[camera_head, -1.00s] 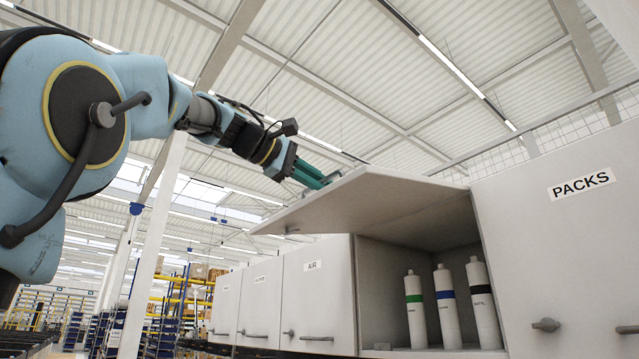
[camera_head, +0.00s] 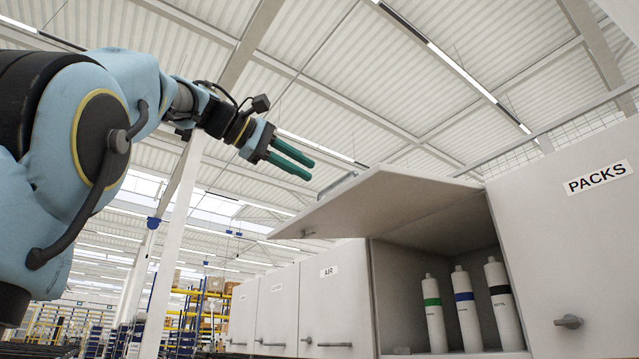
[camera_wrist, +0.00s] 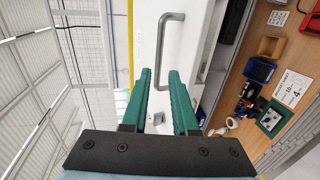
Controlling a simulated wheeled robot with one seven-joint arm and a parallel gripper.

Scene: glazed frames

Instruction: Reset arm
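My gripper (camera_head: 291,159) is up in the air at the left of the raised cabinet door (camera_head: 390,205), apart from it. Its two green fingers are spread with a gap between them and hold nothing. In the wrist view, my gripper (camera_wrist: 161,75) points towards a white door face with a grey bar handle (camera_wrist: 163,45), which shows beyond and between the fingertips. My blue arm reaches in from the left of the head view, bent at the elbow.
The open cabinet holds three white bottles, with green (camera_head: 432,315), blue (camera_head: 467,310) and black (camera_head: 503,305) bands. Shut cabinets stand on both sides, labelled AIR (camera_head: 330,300) and PACKS (camera_head: 585,240). The wrist view shows a wooden surface (camera_wrist: 255,75) with small items.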

